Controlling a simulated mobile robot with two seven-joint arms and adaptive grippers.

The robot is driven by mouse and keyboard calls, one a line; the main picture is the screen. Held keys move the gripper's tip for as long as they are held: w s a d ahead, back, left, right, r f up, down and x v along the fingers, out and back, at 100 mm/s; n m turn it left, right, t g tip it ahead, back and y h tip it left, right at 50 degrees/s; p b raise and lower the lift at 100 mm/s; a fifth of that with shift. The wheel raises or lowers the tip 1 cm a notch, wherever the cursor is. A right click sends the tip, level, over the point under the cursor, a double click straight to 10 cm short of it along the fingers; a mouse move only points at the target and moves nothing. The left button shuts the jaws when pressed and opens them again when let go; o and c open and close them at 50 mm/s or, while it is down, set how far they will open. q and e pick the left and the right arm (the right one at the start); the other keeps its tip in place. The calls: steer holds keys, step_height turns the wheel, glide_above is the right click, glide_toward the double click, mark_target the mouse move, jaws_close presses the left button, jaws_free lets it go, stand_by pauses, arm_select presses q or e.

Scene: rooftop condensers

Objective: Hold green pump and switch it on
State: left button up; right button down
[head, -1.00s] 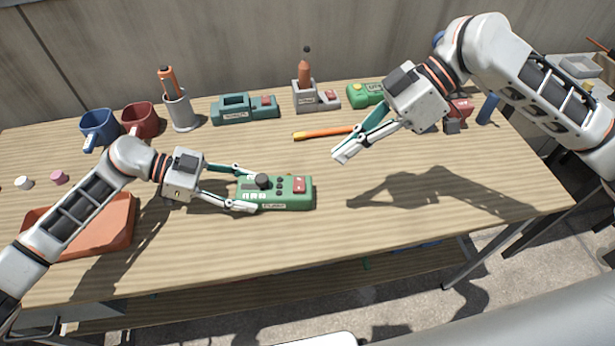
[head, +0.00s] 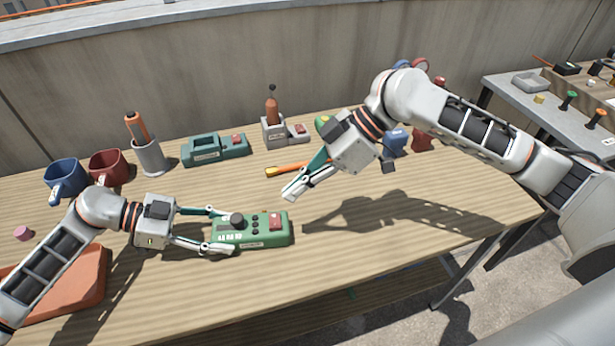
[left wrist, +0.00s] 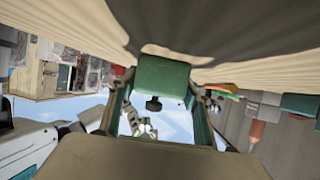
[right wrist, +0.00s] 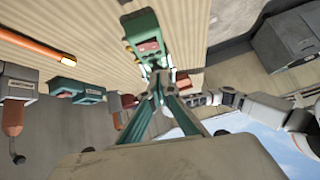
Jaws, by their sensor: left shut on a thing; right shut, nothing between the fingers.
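The green pump (head: 266,232) lies on the wooden table, a green box with a dark knob, small dark buttons and a red switch (head: 276,220) at its right end. My left gripper (head: 222,230) is shut on the pump's left end; the pump's end also fills the space between the fingers in the left wrist view (left wrist: 163,78). My right gripper (head: 290,195) is shut and empty, above the table, up and to the right of the red switch. In the right wrist view, its fingers (right wrist: 160,80) meet in front of the pump (right wrist: 145,30).
An orange marker-like stick (head: 287,169) lies behind the pump. A teal device (head: 215,150), a grey holder (head: 280,132), a grey cup (head: 150,157) and blue and red mugs (head: 110,170) stand along the back. A terracotta tray (head: 80,283) is at the left. The front right table is clear.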

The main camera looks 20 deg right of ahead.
mark_target(269, 222)
steer(key=x, duration=0.3)
steer(key=shift+a+f, duration=0.15)
steer(key=shift+a, duration=0.15)
step_height(269, 222, down, 3)
steer(key=shift+s+a+f, duration=0.15)
steer(key=shift+a+f, duration=0.05)
steer(key=shift+f, duration=0.55)
steer(key=shift+s+f, duration=0.15)
steer(key=shift+f, duration=0.15)
steer(key=shift+w+d+r, duration=0.1)
steer(key=shift+w+r, duration=0.15)
steer(key=shift+w, duration=0.5)
